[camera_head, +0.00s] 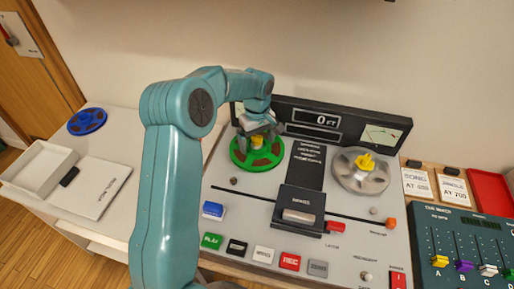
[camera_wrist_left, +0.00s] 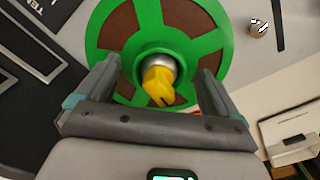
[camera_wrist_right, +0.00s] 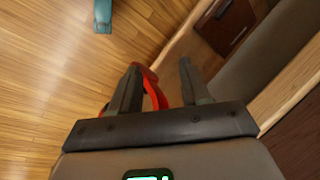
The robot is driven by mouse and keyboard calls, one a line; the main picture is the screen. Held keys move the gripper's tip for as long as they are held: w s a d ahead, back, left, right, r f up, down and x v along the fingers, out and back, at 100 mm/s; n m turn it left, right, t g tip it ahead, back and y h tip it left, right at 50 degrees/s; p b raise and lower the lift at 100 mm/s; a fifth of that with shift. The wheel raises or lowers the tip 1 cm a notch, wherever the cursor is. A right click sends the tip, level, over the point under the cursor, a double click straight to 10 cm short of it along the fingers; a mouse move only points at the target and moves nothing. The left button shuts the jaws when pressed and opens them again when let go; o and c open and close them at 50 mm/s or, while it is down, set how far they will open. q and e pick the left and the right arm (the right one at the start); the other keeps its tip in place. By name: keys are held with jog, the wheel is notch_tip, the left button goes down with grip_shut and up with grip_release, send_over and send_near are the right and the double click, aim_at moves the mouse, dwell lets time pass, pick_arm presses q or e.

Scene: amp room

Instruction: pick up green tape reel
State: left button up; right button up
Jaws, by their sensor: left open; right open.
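The green tape reel (camera_head: 243,160) sits on the left spindle of the tape machine, with brown tape showing between its spokes. In the left wrist view the reel (camera_wrist_left: 212,42) fills the upper middle, with a yellow knob (camera_wrist_left: 158,82) on a metal hub at its centre. My left gripper (camera_head: 259,136) is over the reel and open. Its fingers stand on either side of the knob; I cannot tell if they touch the reel. My right gripper (camera_wrist_right: 158,67) is open and empty, away from the machine; it does not show in the head view.
A grey metal reel (camera_head: 345,178) with a yellow knob is on the right spindle. A blue reel (camera_head: 87,121) and an open white box (camera_head: 38,172) lie on the left counter. A meter panel (camera_head: 322,122) stands behind the reels. A mixer (camera_head: 460,250) is at right.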

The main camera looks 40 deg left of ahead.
pick_arm(q)
jog(key=shift+f, duration=0.25)
jog(key=c, duration=1.4)
jog(key=shift+r, duration=0.1)
